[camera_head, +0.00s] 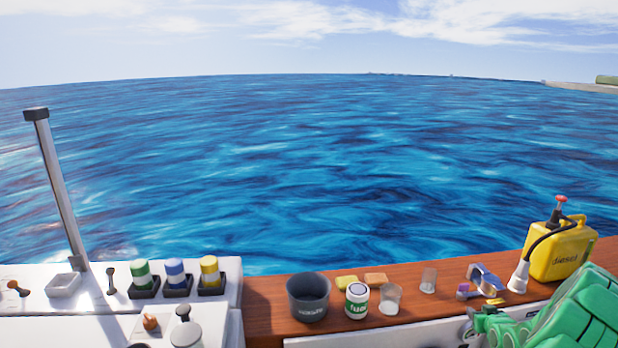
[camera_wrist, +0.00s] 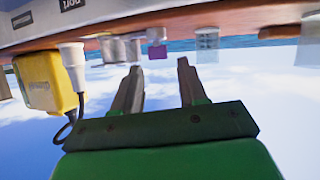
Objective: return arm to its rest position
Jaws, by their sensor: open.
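My gripper (camera_wrist: 160,75) is open, with two grey fingers apart and only sky and background between them in the wrist view. That view is upside down. In the head view my green arm (camera_head: 585,318) is folded low in the bottom right corner, in front of the wooden ledge (camera_head: 262,300). Part of it runs out of the frame there. The yellow diesel can (camera_head: 560,252) stands on the ledge just behind the arm. It also shows at the left of the wrist view (camera_wrist: 45,82), apart from the fingers.
A white funnel (camera_head: 518,276) stands beside the can. A dark bucket (camera_head: 308,296), a white-and-green tub (camera_head: 357,301), sponges (camera_head: 346,282) and clear cups (camera_head: 390,298) stand along the ledge. Coloured bottles (camera_head: 174,277) stand on the white surface at left. Open water lies beyond.

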